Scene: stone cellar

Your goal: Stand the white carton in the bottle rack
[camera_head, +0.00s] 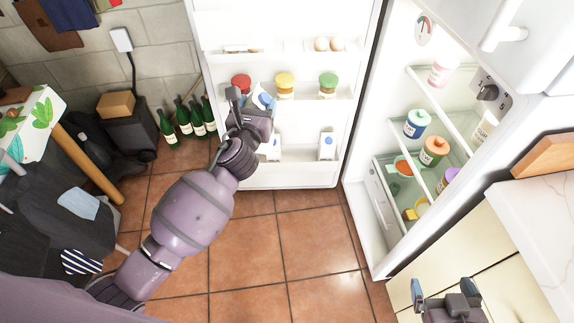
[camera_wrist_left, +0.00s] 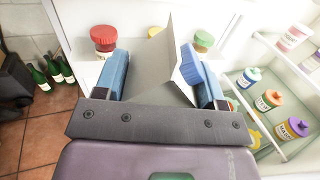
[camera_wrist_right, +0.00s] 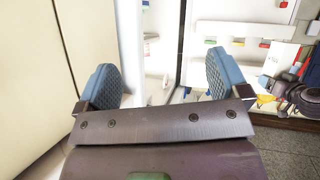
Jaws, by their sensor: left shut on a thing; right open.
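My left gripper (camera_head: 250,97) is shut on a white carton (camera_head: 264,94) in front of the open fridge door. The carton is mostly hidden by the gripper in the head view; in the left wrist view the carton (camera_wrist_left: 165,65) sits tilted between the two blue fingers. The bottle rack (camera_head: 302,165) is the low white shelf on the door, below the gripper. Two white cartons stand in it, one partly behind my left wrist (camera_head: 274,147) and one to the right (camera_head: 327,146). My right gripper (camera_head: 446,288) is open and empty, low at the right by the cabinet.
Jars with red, yellow and green lids (camera_head: 285,85) stand on the door shelf above. Eggs (camera_head: 329,44) lie higher up. The fridge interior (camera_head: 400,165) holds several jars and a drawer. Green bottles (camera_head: 184,122) stand on the floor left of the door. A counter (camera_head: 535,210) is at right.

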